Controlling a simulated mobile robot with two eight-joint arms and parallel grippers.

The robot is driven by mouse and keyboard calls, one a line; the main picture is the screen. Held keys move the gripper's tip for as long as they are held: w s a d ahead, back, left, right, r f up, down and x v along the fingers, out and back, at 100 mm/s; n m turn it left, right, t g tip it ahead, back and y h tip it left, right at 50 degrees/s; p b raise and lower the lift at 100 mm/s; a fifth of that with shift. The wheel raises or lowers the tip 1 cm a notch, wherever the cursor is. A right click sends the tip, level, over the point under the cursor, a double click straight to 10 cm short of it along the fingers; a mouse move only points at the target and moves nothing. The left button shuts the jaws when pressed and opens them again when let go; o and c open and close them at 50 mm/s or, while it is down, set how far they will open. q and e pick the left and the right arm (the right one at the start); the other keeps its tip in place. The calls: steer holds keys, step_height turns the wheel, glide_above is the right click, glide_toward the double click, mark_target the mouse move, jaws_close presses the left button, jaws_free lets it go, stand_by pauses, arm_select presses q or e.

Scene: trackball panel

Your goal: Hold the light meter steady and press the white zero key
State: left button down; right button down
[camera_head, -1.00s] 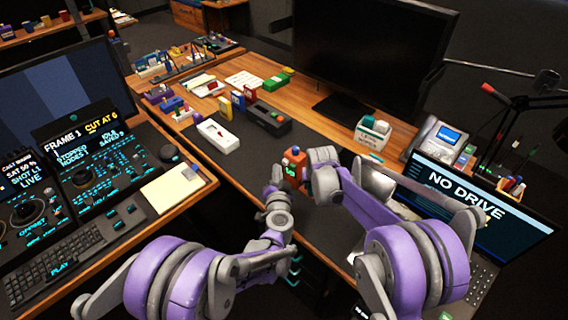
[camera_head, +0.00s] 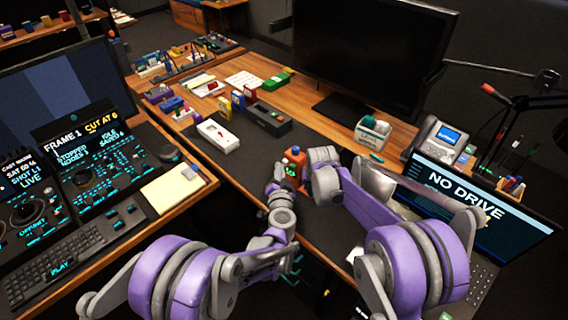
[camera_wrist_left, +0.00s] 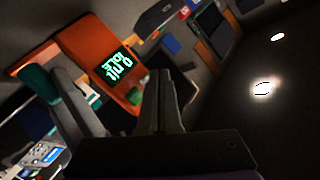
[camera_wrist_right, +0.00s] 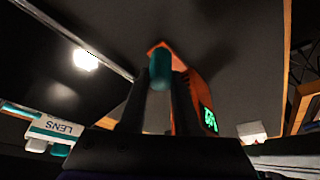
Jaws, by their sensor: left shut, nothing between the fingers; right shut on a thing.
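The light meter is an orange block (camera_head: 295,154) with a lit green readout, above the dark desk mat. I cannot make out the white zero key.
The dark mat (camera_head: 240,165) has free room around the grippers. A white box (camera_head: 217,136) and a dark device (camera_head: 268,116) lie behind. A laptop (camera_head: 480,215) is close to my right arm. A yellow notepad (camera_head: 172,190) lies left.

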arm_select(q)
steer(key=shift+w+d, duration=0.3)
steer(key=shift+d, duration=0.05)
stand_by(0.4)
stand_by(0.3)
steer(key=shift+s+a, duration=0.65)
steer(key=shift+a, duration=0.05)
steer(key=shift+a, duration=0.1)
steer(key=s+a, duration=0.3)
steer(key=shift+s+a, duration=0.2)
steer(key=shift+s+r, duration=0.1)
stand_by(0.7)
steer(key=s+r, duration=0.4)
steer(key=s, duration=0.3)
steer(key=shift+s+a, duration=0.15)
steer(key=shift+s, duration=0.2)
